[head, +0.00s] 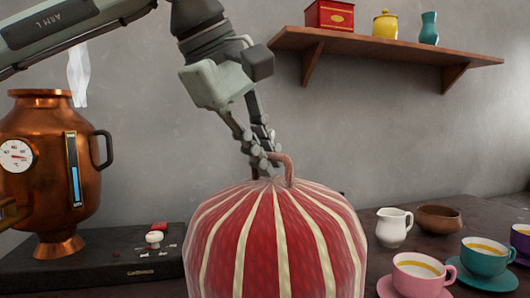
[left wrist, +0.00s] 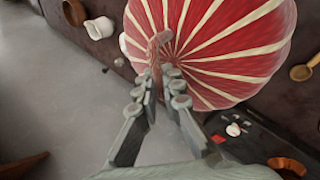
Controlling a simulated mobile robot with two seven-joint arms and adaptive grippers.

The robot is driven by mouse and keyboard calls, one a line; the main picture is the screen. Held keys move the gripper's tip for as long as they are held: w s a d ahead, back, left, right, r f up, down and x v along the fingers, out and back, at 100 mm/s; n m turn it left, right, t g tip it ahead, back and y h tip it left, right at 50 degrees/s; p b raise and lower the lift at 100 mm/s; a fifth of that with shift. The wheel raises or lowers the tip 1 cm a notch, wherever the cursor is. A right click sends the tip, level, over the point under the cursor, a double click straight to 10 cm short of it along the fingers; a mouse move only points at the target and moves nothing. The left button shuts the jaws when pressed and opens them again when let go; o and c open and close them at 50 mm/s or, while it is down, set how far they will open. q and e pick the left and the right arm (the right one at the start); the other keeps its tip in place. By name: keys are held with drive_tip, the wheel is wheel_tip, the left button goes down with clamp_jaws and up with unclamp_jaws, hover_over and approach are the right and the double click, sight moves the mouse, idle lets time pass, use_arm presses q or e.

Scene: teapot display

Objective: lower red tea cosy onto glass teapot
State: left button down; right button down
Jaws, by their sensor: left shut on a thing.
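The red tea cosy (head: 275,240) with cream stripes fills the lower middle of the head view, and its lower edge is out of frame. It also shows in the left wrist view (left wrist: 225,50). My left gripper (head: 268,160) is above it, shut on the brown loop (head: 288,168) at the cosy's top. In the left wrist view the fingertips (left wrist: 166,82) meet at this loop. The cosy looks about upright. The glass teapot is not visible in either view; I cannot tell whether it is under the cosy. My right gripper is not in view.
A white jug (head: 393,226), a brown bowl (head: 439,219) and cups, including a pink one (head: 418,277), stand at right. A wall shelf (head: 390,45) is above.

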sight(259, 183)
use_arm(q)
drive_tip(key=shift+f+b, duration=1.7)
drive_tip(key=shift+f, duration=0.9)
drive_tip(key=shift+f, duration=0.25)
drive_tip(key=c, duration=1.6)
unclamp_jaws()
drive_tip(key=shift+o, duration=0.6)
drive_tip(key=o, duration=0.4)
drive_tip(key=shift+o, duration=0.2)
